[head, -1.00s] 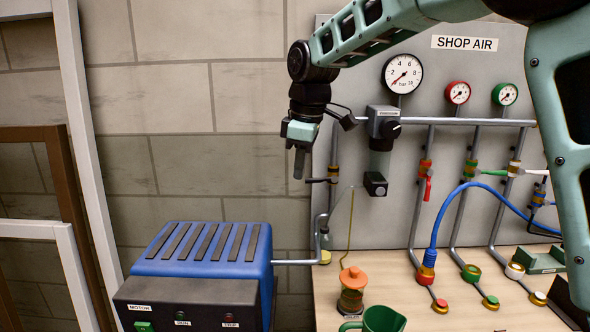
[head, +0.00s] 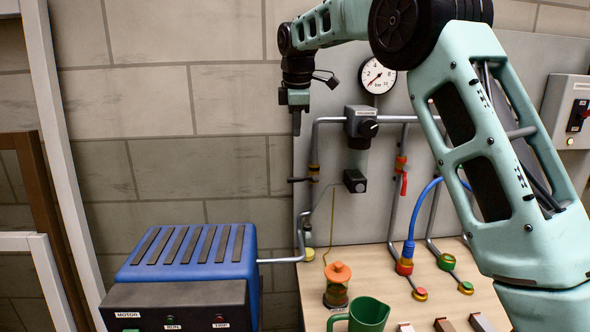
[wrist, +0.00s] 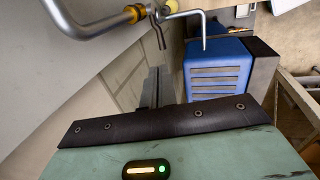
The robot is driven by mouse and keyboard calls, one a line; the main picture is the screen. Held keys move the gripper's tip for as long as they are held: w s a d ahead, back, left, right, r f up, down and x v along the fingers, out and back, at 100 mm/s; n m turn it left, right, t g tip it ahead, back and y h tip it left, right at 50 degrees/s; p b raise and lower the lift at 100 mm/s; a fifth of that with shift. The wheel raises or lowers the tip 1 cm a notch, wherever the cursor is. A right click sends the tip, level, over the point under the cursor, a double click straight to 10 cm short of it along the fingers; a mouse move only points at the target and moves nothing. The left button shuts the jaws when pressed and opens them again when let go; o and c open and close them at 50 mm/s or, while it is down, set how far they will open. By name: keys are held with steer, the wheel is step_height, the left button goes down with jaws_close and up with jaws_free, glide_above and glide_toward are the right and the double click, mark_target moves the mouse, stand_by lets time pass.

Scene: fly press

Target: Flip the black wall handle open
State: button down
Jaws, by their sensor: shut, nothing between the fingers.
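The black wall handle (head: 299,180) is a short dark lever at a brass fitting on the left vertical pipe. It points left, roughly level, in the head view. My gripper (head: 296,130) hangs fingers down above the handle in the picture, apart from it. Its fingers are shut and empty. In the wrist view, the fingers (wrist: 152,88) are dark and narrow beyond my gripper body. A dark lever, seemingly the handle (wrist: 157,32), hangs near a brass fitting at the top there. How far the fingers are from the wall is hard to tell.
The blue motor unit (head: 187,250) stands lower left. A regulator (head: 362,122) and a gauge (head: 376,77) are right of the handle. A red lever (head: 404,183) is farther right. A green jug (head: 370,315) and an orange-topped jar (head: 338,285) stand on the bench. Bare wall lies left.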

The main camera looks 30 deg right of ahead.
mark_target(293, 179)
steer(key=p+x, duration=0.4)
steer(key=x, duration=0.9)
steer(key=shift+f, duration=0.35)
steer(key=shift+w+a+f+g+h+p, duration=0.2)
steer(key=shift+f+g+h+p, duration=0.1)
steer(key=shift+h+p, duration=0.35)
steer(key=shift+a+f+n+g+h+p, duration=0.3)
steer(key=shift+f+g+h+p, duration=0.3)
steer(key=shift+h, duration=0.55)
steer(key=s+d+f+n+g+h+b, duration=0.1)
steer(key=d+f+n+g+h+b, duration=0.1)
steer(key=f+h+b, duration=0.5)
steer(key=shift+d+f+g+h, duration=0.55)
steer(key=shift+d+g+h, duration=0.2)
steer(key=shift+h, duration=2.35)
steer(key=shift+s+n+b, duration=0.15)
steer(key=shift+n+b, duration=0.15)
